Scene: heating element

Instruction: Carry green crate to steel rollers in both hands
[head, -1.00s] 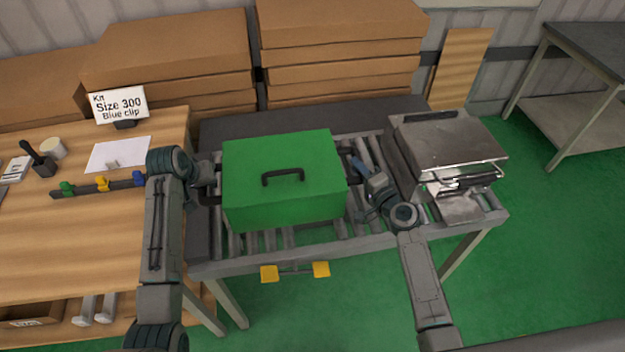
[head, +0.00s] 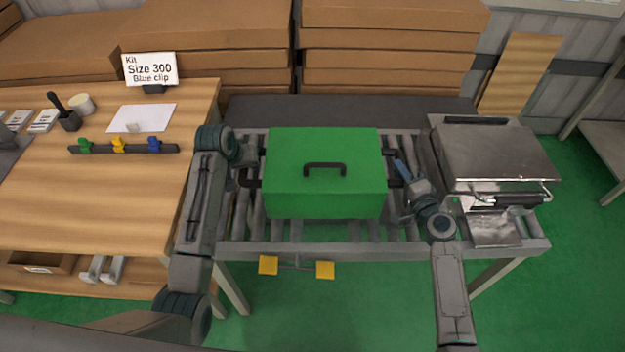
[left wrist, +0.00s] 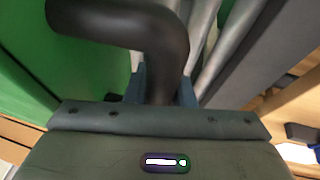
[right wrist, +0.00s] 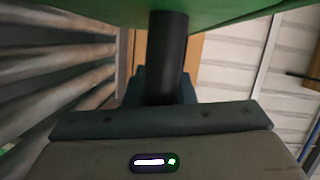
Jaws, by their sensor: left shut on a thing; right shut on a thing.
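The green crate (head: 325,190) is closed, with a black handle on its lid and a black bar handle at each end. It is level over the steel rollers (head: 400,232) in the head view; I cannot tell whether its base touches them. My left gripper (head: 254,172) is shut on the crate's left bar handle, which also shows in the left wrist view (left wrist: 165,50). My right gripper (head: 402,182) is shut on the right bar handle, seen in the right wrist view (right wrist: 166,55). The crate's underside is hidden.
A steel press-like machine (head: 495,155) stands on the right end of the roller frame. A wooden bench (head: 120,205) with colored clips and a sign (head: 150,69) is at the left. Stacked cardboard boxes (head: 385,50) are behind. Yellow pedals (head: 325,270) sit below the front edge.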

